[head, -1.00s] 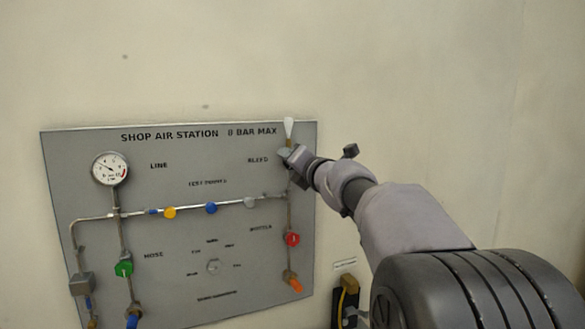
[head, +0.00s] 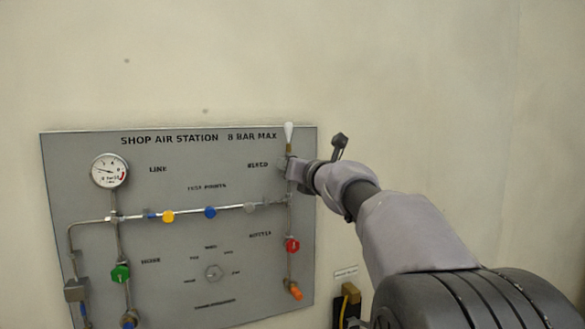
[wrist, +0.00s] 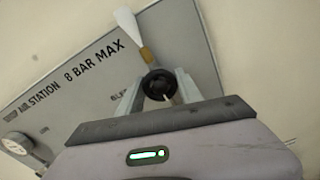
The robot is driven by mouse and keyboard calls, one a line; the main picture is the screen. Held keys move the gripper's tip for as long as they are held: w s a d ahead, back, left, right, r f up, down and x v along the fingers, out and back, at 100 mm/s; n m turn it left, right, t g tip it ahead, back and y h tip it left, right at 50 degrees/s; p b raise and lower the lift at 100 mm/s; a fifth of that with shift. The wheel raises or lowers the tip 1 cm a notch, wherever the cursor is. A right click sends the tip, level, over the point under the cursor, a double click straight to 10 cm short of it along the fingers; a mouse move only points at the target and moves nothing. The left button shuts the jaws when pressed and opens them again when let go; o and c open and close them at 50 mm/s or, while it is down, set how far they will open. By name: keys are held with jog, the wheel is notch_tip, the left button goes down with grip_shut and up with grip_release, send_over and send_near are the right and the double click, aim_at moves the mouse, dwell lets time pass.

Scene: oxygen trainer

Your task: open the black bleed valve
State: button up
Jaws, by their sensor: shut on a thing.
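The black bleed valve (wrist: 158,84) shows in the wrist view as a round black knob with a light mark on its lower right, below a white cone-tipped outlet. My gripper (wrist: 158,92) has one finger on each side of the knob and is shut on it. In the head view my gripper (head: 292,170) is at the panel's upper right, by the BLEED label (head: 258,165). There the knob is hidden behind the gripper.
The grey panel (head: 180,240) carries a round gauge (head: 109,170), a green knob (head: 121,273), a red knob (head: 292,245) and pipes with coloured fittings. The white outlet (head: 289,133) stands just above my gripper. A yellow-and-black item (head: 349,300) hangs lower right. The upper wall is bare.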

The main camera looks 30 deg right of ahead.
dwell(0.3)
jog(key=o, duration=1.4)
jog(key=shift+c, duration=0.2)
jog(key=s, duration=1.7)
jog(key=shift+s+a, duration=0.2)
jog(key=shift+a, duration=0.25)
